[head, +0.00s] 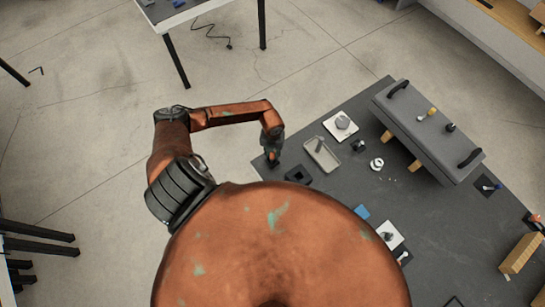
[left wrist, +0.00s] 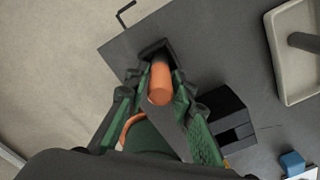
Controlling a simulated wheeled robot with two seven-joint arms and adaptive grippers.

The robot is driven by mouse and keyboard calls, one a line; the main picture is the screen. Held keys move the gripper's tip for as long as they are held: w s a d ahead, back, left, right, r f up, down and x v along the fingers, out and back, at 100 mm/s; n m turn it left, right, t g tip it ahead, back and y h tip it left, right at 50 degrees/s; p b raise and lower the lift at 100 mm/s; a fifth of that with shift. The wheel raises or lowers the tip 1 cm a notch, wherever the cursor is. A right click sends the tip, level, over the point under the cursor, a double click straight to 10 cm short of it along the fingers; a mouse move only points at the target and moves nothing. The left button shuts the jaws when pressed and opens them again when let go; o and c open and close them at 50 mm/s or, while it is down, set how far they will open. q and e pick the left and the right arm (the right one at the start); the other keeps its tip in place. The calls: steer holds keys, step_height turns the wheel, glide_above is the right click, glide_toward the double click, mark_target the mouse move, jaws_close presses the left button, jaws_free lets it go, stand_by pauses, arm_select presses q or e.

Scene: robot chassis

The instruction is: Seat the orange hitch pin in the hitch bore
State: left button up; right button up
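The orange hitch pin (left wrist: 160,85) stands between the green-padded fingers of my left gripper (left wrist: 163,78) in the left wrist view. The fingers are close on both sides of it and look shut on it. The pin's far end is hidden over a dark square (left wrist: 154,50) near the table corner; I cannot tell if they touch. I cannot make out the hitch bore for certain. My right gripper is not in view.
A black block with a square opening (head: 298,174) sits right beside the gripper. A beige tray (head: 322,154) and a white pad with a grey part (head: 341,125) lie beyond. The grey chassis panel (head: 409,116) rests on wooden blocks at the right.

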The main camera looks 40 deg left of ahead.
arm_select(q)
jaws_close()
steer(key=shift+r, duration=0.15)
